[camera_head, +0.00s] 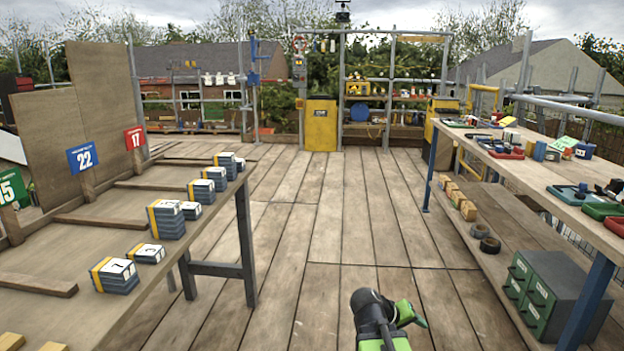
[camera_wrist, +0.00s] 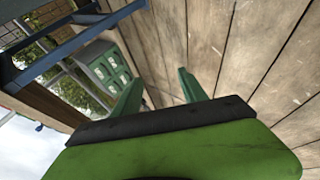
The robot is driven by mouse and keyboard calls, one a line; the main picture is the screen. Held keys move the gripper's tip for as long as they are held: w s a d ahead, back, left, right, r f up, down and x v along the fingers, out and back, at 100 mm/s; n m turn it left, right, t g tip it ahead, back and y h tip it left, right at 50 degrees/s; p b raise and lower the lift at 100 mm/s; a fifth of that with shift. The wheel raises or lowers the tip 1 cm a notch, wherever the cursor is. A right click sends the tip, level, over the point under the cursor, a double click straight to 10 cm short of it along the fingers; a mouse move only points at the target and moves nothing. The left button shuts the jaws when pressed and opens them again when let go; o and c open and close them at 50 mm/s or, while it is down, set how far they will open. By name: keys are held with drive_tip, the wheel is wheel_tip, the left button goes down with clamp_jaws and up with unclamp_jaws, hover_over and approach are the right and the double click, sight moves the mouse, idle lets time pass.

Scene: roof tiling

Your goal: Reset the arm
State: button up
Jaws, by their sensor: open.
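My gripper shows in the wrist view (camera_wrist: 160,95) as two green fingers set apart, with bare wooden deck between and beyond them. It holds nothing. In the head view my arm (camera_head: 378,318) is low at the bottom centre, black and green, over the deck between the two benches. The fingertips are hard to make out in the head view. Nothing touches the arm there.
The left bench (camera_head: 100,240) carries stacks of numbered tiles (camera_head: 115,275) and number signs (camera_head: 82,157). The right workbench (camera_head: 530,170) holds tools, with a green drawer cabinet (camera_head: 545,290) below. A yellow cabinet (camera_head: 320,125) stands at the back. The middle deck (camera_head: 335,220) is clear.

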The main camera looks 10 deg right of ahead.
drive_tip(key=s+a+f+g+y, duration=0.1)
drive_tip(key=s+a+f+y, duration=0.15)
drive_tip(key=a, duration=0.45)
drive_tip(key=s+a+f+g+y, duration=0.1)
drive_tip(key=a+f+y, duration=0.15)
drive_tip(key=a, duration=0.45)
drive_tip(key=s+a+f+y, duration=0.1)
drive_tip(key=a+f+y, duration=0.1)
drive_tip(key=a+y, duration=0.35)
wheel_tip(320, 180, up, 38)
drive_tip(key=a+n+h+p, duration=0.1)
drive_tip(key=p, duration=3.7)
drive_tip(key=shift+s+a+r+g+h, duration=0.15)
drive_tip(key=shift+s+a+g+h, duration=0.2)
drive_tip(key=shift+s+g, duration=0.1)
drive_tip(key=shift+c, duration=0.3)
